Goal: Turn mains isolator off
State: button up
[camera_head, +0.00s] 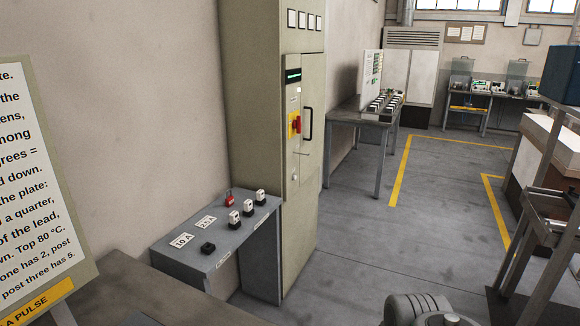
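The mains isolator (297,124) is a red handle on a yellow plate. It is on the front of the tall beige cabinet (262,130) in the middle left. The red handle looks roughly upright, but it is too small to read its exact position. A dark door handle (308,124) stands just to its right, and a small lit display (293,76) is above it. A grey rounded part of my own arm shows at the bottom edge, well below and right of the isolator. My gripper fingers are not visible.
A sign board (35,190) stands at the left. A grey table (362,120) is behind the cabinet. Floor right of the cabinet is clear; a rack (545,215) stands far right.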

aim_at(296, 124)
jog(key=u, duration=0.1)
jog(key=i, duration=0.5)
jog(key=z, duration=1)
jog(key=i, duration=2.95)
jog(key=u, duration=3.65)
